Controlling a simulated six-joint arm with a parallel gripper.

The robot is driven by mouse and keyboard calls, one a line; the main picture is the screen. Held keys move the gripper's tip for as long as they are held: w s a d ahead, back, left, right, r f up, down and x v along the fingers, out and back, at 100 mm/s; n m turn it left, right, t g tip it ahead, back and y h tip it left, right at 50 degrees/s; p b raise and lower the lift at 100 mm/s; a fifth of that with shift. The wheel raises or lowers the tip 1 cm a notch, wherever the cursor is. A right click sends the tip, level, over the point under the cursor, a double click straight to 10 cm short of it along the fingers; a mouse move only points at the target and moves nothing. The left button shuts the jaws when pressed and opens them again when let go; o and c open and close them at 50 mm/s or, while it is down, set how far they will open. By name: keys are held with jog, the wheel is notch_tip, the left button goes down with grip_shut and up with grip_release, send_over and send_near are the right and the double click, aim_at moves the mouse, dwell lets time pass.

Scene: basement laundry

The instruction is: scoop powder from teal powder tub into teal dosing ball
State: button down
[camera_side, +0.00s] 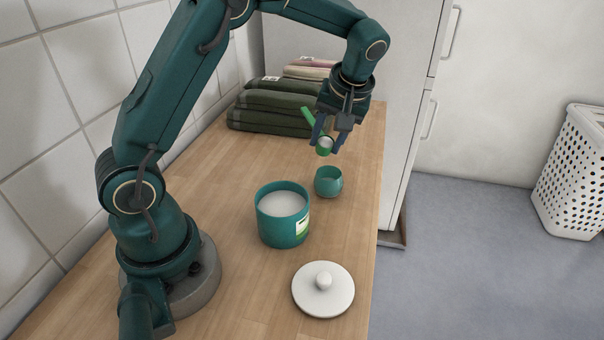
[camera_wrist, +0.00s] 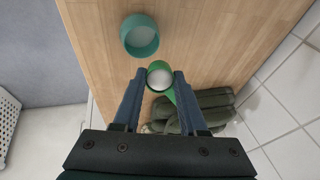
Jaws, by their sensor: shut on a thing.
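My gripper (camera_side: 327,147) is shut on a green scoop (camera_side: 309,119) and holds it in the air over the counter. In the wrist view the scoop's bowl (camera_wrist: 160,77) sits between the fingertips with white powder in it. The open teal dosing ball (camera_side: 328,186) stands upright on the counter, below the scoop and a little nearer the side camera. It shows beyond the fingertips in the wrist view (camera_wrist: 139,36), apart from the scoop. The larger teal powder tub (camera_side: 284,228), open and holding white powder, stands nearer my base.
A white round lid with a knob (camera_side: 323,290) lies on the wooden counter (camera_side: 232,290) near its front. Folded dark green towels (camera_side: 272,108) are stacked behind my gripper. A white cabinet (camera_side: 400,120) stands beyond the counter's right edge. A white basket (camera_side: 575,175) is on the floor.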

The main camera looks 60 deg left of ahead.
jog(key=shift+d+f+y, duration=0.15)
jog(key=shift+f+y, duration=0.1)
jog(key=shift+y, duration=0.05)
jog(key=y, duration=0.3)
jog(key=shift+d+f+y, duration=0.25)
jog(key=shift+d+y, duration=0.05)
jog(key=y, duration=0.2)
jog(key=f+y, duration=0.1)
jog(key=y, duration=0.1)
jog(key=shift+d+y, duration=0.2)
jog(key=shift+y, duration=0.1)
jog(key=shift+f+t+y, duration=0.15)
jog(key=shift+t+y, duration=0.15)
jog(key=shift+y, duration=1)
